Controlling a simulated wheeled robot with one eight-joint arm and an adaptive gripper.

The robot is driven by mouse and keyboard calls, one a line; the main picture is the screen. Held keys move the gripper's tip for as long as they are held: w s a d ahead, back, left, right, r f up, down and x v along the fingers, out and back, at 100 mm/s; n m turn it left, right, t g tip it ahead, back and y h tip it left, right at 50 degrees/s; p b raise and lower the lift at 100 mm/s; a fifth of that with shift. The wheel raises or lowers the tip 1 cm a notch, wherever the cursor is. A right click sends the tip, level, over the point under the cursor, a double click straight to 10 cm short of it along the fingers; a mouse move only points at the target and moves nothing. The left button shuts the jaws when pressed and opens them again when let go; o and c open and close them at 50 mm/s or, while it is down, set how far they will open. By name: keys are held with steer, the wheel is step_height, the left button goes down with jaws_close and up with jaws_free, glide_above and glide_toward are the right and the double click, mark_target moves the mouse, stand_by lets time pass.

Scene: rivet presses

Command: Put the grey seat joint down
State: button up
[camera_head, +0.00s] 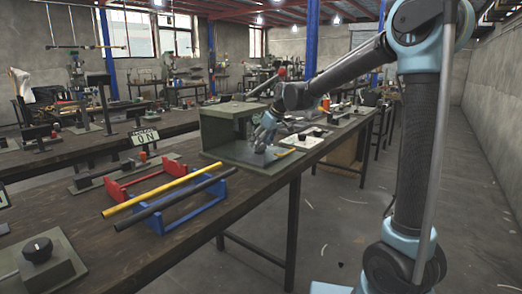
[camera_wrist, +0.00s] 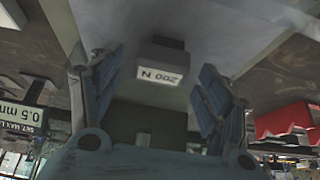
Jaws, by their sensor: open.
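My gripper (camera_head: 267,130) is at the open front of a grey-green box-shaped fixture (camera_head: 215,128) on the workbench. In the wrist view my gripper (camera_wrist: 160,68) has its two blue fingers wide apart. Between and beyond them is a small grey block (camera_wrist: 162,58) with a pale label that seems to read 200 N, upside down. It stands on a light grey surface (camera_wrist: 215,30), and neither finger visibly touches it. I cannot tell whether this block is the grey seat joint. A dark shape (camera_wrist: 145,122) lies between the finger bases, unclear. In the head view the gripper covers the spot.
Left of the fixture, yellow and black bars (camera_head: 160,197) lie on red and blue stands. A grey-green block with a black knob (camera_head: 38,255) is at the near left. The fixture's roof and side wall stand close to my gripper. A white tray (camera_head: 303,141) lies to the right.

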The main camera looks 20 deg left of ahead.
steer(key=shift+f, duration=0.2)
steer(key=c, duration=1.2)
